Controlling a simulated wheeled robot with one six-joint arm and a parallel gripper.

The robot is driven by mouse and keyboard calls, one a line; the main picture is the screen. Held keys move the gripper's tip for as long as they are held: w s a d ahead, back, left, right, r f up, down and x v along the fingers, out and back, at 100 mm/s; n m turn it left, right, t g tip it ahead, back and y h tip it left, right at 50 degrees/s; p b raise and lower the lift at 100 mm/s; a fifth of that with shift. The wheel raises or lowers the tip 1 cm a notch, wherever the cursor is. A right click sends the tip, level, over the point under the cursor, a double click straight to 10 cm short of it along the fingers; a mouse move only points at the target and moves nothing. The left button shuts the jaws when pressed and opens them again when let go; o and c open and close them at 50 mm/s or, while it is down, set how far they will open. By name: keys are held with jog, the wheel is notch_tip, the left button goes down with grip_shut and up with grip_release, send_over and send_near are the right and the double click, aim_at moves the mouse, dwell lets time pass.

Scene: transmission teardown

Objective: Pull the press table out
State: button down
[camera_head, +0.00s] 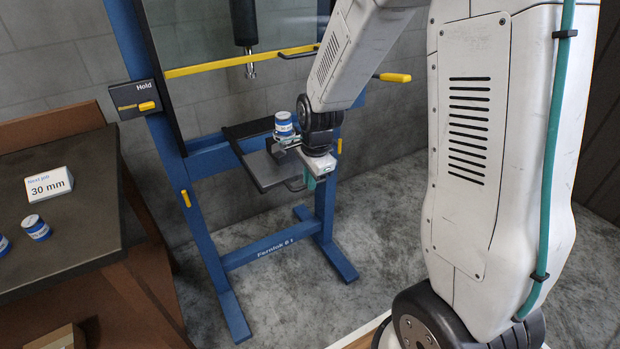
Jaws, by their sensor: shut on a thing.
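The press table (266,172) is a dark grey plate low in the blue press frame, with a bar handle (294,186) at its near right edge. The plate juts out in front of the blue cross beam. My gripper (285,142) is over the plate's right part, its grey fingers pointing left. It appears shut on a blue and white cylinder (284,125), which stands upright at the fingertips. My wrist and the white and teal gripper body hide part of the table's right side. I cannot tell whether the gripper body touches the handle.
The blue press frame (175,165) has a black ram (244,25) above, a yellow bar and a yellow-ended lever (394,77). A dark bench (85,235) at left bears a "30 mm" sign (48,184) and blue-white cylinders (36,228). Floor right of the press is clear.

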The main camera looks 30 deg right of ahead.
jog(key=shift+s, duration=0.1)
jog(key=c, duration=1.5)
grip_release()
jog(key=r, duration=0.2)
jog(key=s+r, duration=0.1)
jog(key=r, duration=0.4)
jog(key=shift+s+r, duration=0.2)
jog(key=shift+r, duration=0.15)
jog(key=s+a+r+n, duration=0.1)
jog(key=s+r+n, duration=0.3)
jog(key=s, duration=0.4)
jog(key=s+a+r+n, duration=0.1)
jog(key=s+r+n, duration=0.3)
jog(key=s+n, duration=0.3)
jog(key=s+a+r+n, duration=0.1)
jog(key=s+r+n, duration=0.3)
jog(key=s, duration=0.6)
jog(key=shift+s+a+r+n+g, duration=0.1)
jog(key=shift+n+g, duration=0.05)
jog(key=shift+n, duration=0.45)
jog(key=shift+s+a+r+n+g, duration=0.1)
jog(key=shift+n+g, duration=0.05)
jog(key=shift+n, duration=0.45)
